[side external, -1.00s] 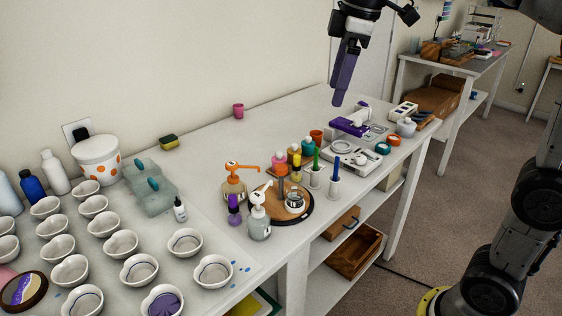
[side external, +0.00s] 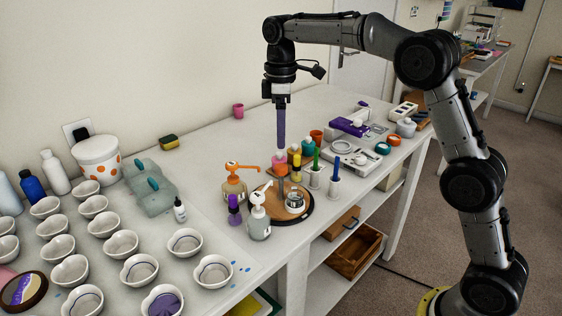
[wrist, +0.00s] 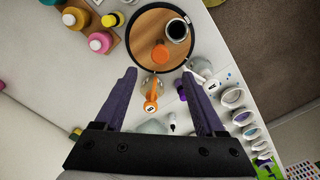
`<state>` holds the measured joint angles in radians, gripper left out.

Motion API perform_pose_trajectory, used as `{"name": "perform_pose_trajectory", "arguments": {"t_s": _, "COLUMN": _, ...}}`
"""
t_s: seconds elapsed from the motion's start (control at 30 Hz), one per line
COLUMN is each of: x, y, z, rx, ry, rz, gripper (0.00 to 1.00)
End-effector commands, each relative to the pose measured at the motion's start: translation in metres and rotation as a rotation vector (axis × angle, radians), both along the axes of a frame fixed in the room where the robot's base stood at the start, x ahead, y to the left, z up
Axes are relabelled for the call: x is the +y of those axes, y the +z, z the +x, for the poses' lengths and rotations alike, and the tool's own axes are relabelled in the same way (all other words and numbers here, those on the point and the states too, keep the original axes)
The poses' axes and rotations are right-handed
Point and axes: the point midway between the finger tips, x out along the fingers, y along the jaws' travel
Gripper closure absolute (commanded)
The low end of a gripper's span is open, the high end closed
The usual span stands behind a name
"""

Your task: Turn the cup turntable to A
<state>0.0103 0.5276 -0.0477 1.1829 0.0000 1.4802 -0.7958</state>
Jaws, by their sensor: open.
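The cup turntable is a round wooden disc with a dark rim (side external: 304,217), on the white table near its front edge. It also shows at the top of the wrist view (wrist: 150,22). A small clear cup with a metallic look (side external: 295,201) stands on its right part. An orange-topped post (side external: 282,171) rises from the disc, seen from above in the wrist view (wrist: 160,54). My gripper (side external: 281,147) points down above and behind the turntable, apart from it. Its purple fingers (wrist: 163,78) are spread and empty. I cannot read any letter on the disc.
An orange pump bottle (side external: 235,190), a white-topped pump bottle (side external: 259,222) and a purple bottle (side external: 234,210) crowd the turntable's left. Green and blue markers in white holders (side external: 333,185) stand at its right. Colored bottles (side external: 295,155) stand behind. Several white cups fill the left table.

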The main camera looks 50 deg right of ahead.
Motion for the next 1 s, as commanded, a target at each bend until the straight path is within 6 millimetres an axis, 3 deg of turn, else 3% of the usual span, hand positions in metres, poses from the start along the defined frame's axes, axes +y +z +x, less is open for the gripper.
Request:
{"name": "perform_pose_trajectory", "arguments": {"t_s": 0.2, "x": 0.0, "y": -0.043, "z": -0.001, "rx": 0.003, "ry": 0.0, "rz": 0.0, "gripper": 0.28}}
{"name": "perform_pose_trajectory", "arguments": {"t_s": 0.43, "x": 0.0, "y": -0.076, "z": -0.001, "rx": 0.0, "ry": 0.0, "rz": 0.0, "gripper": 0.28}}
{"name": "perform_pose_trajectory", "arguments": {"t_s": 0.6, "x": 0.0, "y": -0.087, "z": 0.0, "rx": 0.0, "ry": 0.0, "rz": 0.0, "gripper": 0.28}}
{"name": "perform_pose_trajectory", "arguments": {"t_s": 0.9, "x": 0.0, "y": -0.088, "z": 0.0, "rx": -0.001, "ry": 0.0, "rz": 0.0, "gripper": 0.28}}
{"name": "perform_pose_trajectory", "arguments": {"t_s": 1.0, "x": 0.0, "y": -0.088, "z": 0.0, "rx": -0.001, "ry": 0.0, "rz": 0.0, "gripper": 0.46}}
